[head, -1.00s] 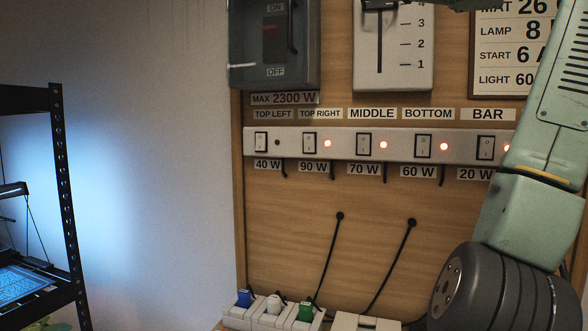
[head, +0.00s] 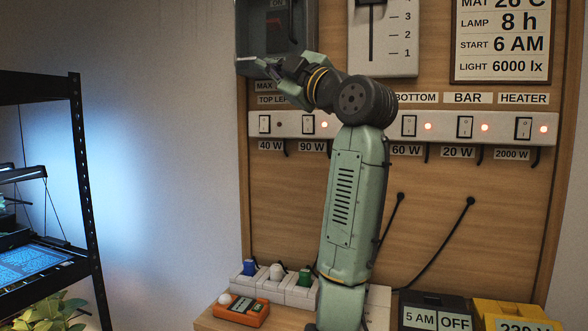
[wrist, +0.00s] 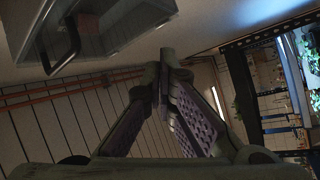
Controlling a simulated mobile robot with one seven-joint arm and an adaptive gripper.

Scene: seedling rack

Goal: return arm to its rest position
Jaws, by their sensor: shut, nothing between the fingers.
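My gripper (head: 262,66) is in front of the upper left of the wooden panel, just below the grey lever box marked ON. It points to the left and looks empty. In the wrist view my gripper (wrist: 163,78) has its two fingertips together with nothing between them. The green arm rises in front of the panel and hides the middle of the switch strip (head: 290,125).
The grey lever box (head: 275,30) is close behind my gripper, and a white slider panel (head: 396,40) is to its right. A black seedling rack (head: 82,180) stands at the left. An orange meter (head: 243,310) and plugs sit on the ledge below.

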